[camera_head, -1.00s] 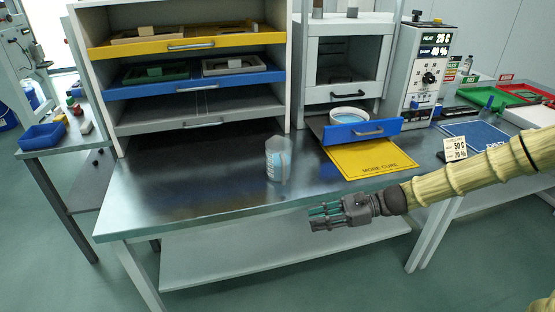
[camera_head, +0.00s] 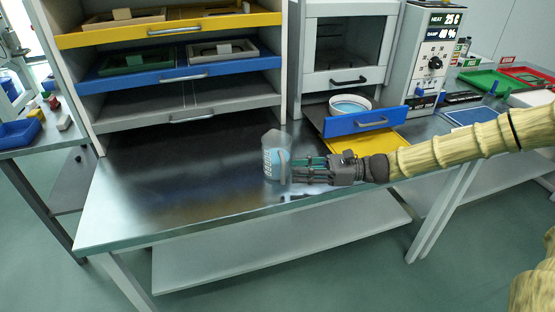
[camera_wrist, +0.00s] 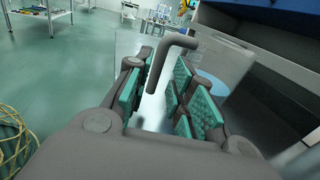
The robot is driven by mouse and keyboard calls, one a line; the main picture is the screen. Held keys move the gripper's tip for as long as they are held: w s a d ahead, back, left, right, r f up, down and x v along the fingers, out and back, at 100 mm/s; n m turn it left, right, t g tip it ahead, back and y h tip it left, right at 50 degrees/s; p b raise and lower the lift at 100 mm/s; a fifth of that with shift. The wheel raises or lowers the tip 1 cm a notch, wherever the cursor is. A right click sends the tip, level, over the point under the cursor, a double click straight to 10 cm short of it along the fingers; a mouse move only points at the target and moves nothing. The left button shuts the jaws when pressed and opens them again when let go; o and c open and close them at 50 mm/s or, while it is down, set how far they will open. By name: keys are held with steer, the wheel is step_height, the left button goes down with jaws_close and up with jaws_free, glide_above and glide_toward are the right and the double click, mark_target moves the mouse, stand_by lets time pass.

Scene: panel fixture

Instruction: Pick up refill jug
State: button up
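The refill jug (camera_head: 272,158) is a clear, upright vessel with pale blue contents and markings on its side. It stands on the metal bench near the front edge. My gripper (camera_head: 300,168) is at its right side in the head view, with the fingertips at the jug. In the wrist view, the jug's see-through body (camera_wrist: 225,62) is just ahead, and its grey bent handle (camera_wrist: 172,58) lies between the teal finger pads. My gripper (camera_wrist: 160,90) is open there, with gaps visible around the handle. Whether a pad touches the handle cannot be told.
A blue-fronted drawer (camera_head: 362,122) is pulled out behind and right, holding a white bowl (camera_head: 350,105) of blue liquid. A yellow sheet (camera_head: 385,142) lies beneath. A shelf rack (camera_head: 170,76) with trays stands behind the jug. The bench to the left (camera_head: 160,200) is clear.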

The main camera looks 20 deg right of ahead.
mark_target(283, 173)
steer(key=x, duration=0.4)
steer(key=shift+s+f, duration=0.1)
steer(key=shift+f, duration=0.2)
steer(key=shift+a, duration=0.55)
jaws_close()
